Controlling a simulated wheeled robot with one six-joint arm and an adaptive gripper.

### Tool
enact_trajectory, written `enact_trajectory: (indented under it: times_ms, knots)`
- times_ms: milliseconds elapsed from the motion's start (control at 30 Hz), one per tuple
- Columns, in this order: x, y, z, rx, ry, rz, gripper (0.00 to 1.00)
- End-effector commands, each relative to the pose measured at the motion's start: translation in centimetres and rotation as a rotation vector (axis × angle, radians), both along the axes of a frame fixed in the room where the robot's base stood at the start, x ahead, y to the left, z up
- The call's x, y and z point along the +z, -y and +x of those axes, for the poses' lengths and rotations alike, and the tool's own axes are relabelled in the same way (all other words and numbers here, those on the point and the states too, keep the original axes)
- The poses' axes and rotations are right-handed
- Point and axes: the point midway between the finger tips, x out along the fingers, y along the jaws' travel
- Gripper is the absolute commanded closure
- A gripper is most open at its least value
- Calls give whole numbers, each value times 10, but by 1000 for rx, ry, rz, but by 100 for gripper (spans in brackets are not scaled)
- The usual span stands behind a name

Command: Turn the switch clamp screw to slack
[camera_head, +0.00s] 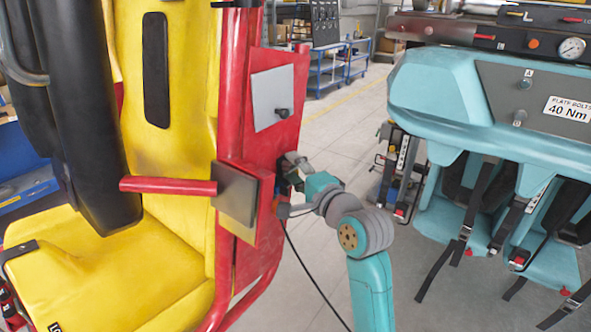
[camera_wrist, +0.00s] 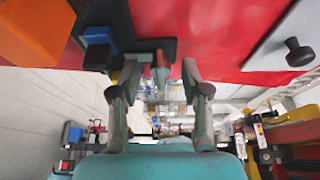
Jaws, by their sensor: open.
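My gripper (camera_wrist: 159,76) is open, its two fingers reaching toward the red panel (camera_wrist: 220,30) in the wrist view. A black bracket (camera_wrist: 125,50) on the panel carries a blue block (camera_wrist: 97,36). A small grey and red piece (camera_wrist: 161,66), possibly the clamp screw, shows between the fingertips. I cannot tell whether either finger touches it. In the head view, my gripper (camera_head: 284,188) is at the side of the red panel (camera_head: 268,150), where the bracket and screw are mostly hidden.
An orange block (camera_wrist: 36,30) is at the upper left of the wrist view. A grey plate with a black knob (camera_wrist: 299,52) is at the right. The yellow seat (camera_head: 120,260) and teal seat unit (camera_head: 450,100) flank my arm. A black cable (camera_head: 305,262) hangs below it.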

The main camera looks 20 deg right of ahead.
Motion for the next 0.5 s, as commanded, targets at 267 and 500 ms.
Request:
enact_trajectory:
  times_ms: [267,500]
  knots:
    - [0,0,0,0,0,0,71]
    - [0,0,0,0,0,0,100]
